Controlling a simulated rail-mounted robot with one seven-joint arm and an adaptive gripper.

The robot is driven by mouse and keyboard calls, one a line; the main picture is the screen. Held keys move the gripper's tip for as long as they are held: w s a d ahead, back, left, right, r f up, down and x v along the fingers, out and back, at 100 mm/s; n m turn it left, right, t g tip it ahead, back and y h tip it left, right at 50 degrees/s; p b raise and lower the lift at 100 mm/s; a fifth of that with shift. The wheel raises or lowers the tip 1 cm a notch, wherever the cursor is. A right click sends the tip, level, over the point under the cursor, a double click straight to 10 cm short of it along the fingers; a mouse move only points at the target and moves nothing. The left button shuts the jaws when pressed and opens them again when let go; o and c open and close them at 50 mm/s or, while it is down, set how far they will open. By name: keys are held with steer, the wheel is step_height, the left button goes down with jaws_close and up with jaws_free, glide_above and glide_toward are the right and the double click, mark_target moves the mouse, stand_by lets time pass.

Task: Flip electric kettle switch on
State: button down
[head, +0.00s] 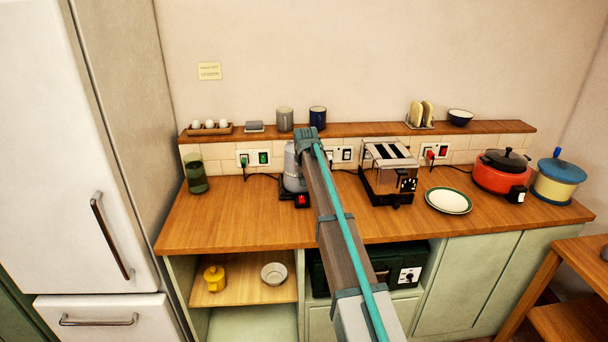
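The grey electric kettle (292,169) stands upright on the wooden counter, left of the toaster. A dark base with a lit-looking red switch (302,200) shows at its front right. My arm crosses the middle of the head view from the bottom, and its far joint covers the right and upper part of the kettle. My gripper is hidden behind the arm, so its fingers and any contact with the kettle or switch cannot be seen.
The toaster (390,168) stands to the right, with a plate (448,200), a red cooker (502,175) and a blue-lidded pot (558,180) beyond. A green glass jar (196,177) stands left. Wall sockets (254,158) sit behind. The counter's front left (235,220) is clear.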

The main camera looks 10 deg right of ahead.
mark_target(303, 197)
steer(key=p+x, duration=0.3)
steer(key=x, duration=0.6)
steer(key=shift+f, duration=0.1)
steer(key=shift+w+f+g, duration=0.25)
steer(key=shift+w+g, duration=0.35)
steer(key=shift+g, duration=0.1)
steer(key=shift+f+b, duration=0.35)
steer(key=shift+b, duration=0.15)
steer(key=shift+r+b, duration=0.15)
steer(key=shift+b, duration=0.15)
steer(key=shift+s, duration=0.2)
